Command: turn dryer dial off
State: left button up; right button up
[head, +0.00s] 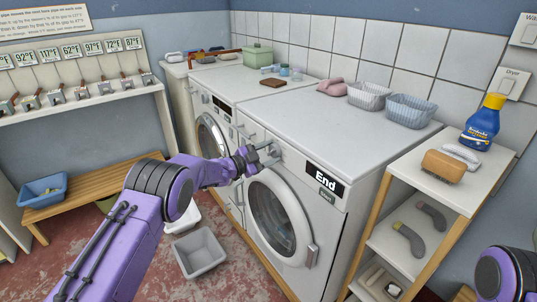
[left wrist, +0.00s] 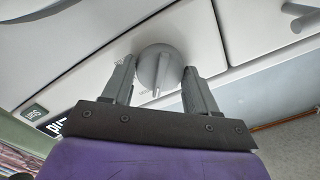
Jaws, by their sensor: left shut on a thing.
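The dryer (head: 330,120) is the nearer white machine, with a round front door (head: 280,215) and a black display reading "End" (head: 325,180). My left gripper (head: 266,156) is at the upper left of its front panel. The dial is mostly hidden by the gripper in the head view. In the left wrist view the round grey dial (left wrist: 158,62) sits between the two fingers of my left gripper (left wrist: 160,80), its raised pointer ridge toward the wrist. The fingers are closed on the dial's sides. My right gripper is out of view.
Another white machine (head: 208,104) stands to the left. A shelf unit (head: 440,192) with a blue bottle (head: 483,122) stands to the right. A grey tub (head: 199,253) is on the floor, and a wooden bench (head: 95,180) is along the left wall. Baskets (head: 409,110) sit atop the dryer.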

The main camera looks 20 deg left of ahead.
pick_arm(q)
jog(key=n, duration=0.4)
jog(key=shift+f+n, duration=0.1)
jog(key=shift+n, duration=1.7)
jog(key=o, duration=1.1)
jog(key=shift+c, duration=0.2)
jog(key=v, duration=1)
jog(key=shift+s+a+b, duration=0.25)
jog(key=shift+b, duration=0.2)
